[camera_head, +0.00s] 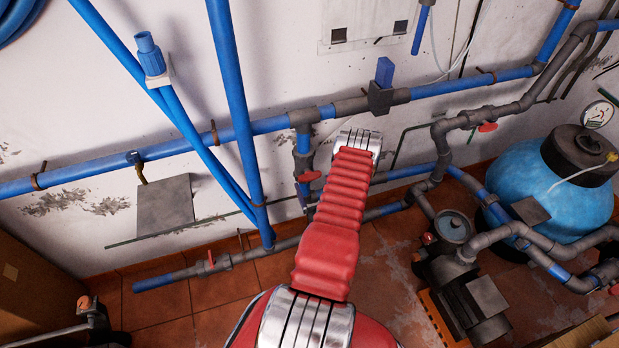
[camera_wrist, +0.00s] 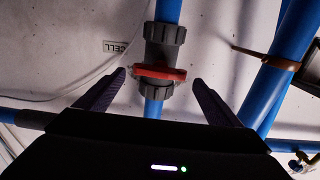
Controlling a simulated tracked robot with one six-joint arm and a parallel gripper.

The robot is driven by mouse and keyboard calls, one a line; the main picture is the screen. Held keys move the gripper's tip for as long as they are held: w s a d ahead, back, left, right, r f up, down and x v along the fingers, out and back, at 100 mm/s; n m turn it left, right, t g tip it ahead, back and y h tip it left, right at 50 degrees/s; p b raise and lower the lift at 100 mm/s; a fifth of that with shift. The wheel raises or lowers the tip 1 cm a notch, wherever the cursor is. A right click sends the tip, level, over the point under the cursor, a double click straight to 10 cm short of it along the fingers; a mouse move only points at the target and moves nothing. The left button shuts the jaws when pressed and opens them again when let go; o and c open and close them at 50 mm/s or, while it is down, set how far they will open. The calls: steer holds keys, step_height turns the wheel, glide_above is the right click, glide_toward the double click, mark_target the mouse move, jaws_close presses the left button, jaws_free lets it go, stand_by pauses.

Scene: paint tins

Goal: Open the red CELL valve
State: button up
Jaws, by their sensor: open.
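The red CELL valve handle (camera_wrist: 160,72) lies crosswise on a grey valve body (camera_wrist: 163,45) in a vertical blue pipe. A label reading CELL (camera_wrist: 116,47) is on the white wall to its left. In the head view, a red handle (camera_head: 309,177) shows on a vertical pipe just left of my arm, apparently the same valve. My gripper (camera_wrist: 158,80) is open in the wrist view, one finger near each end of the handle. Whether the fingers touch it cannot be told. In the head view my arm mostly hides the gripper.
Other red handles show on the low pipe (camera_head: 211,259) and the right pipe (camera_head: 487,127). A thick blue pipe (camera_wrist: 285,75) stands right of the valve. A pump (camera_head: 460,290) and blue tank (camera_head: 565,190) occupy the right floor. Tiles (camera_head: 235,285) at left-centre are clear.

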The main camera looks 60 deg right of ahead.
mark_target(311, 179)
steer(key=shift+x, duration=2.5)
steer(key=shift+c, duration=0.2)
steer(key=c, duration=0.9)
steer(key=shift+a, duration=0.2)
steer(key=shift+c, duration=0.5)
steer(key=shift+d, duration=0.15)
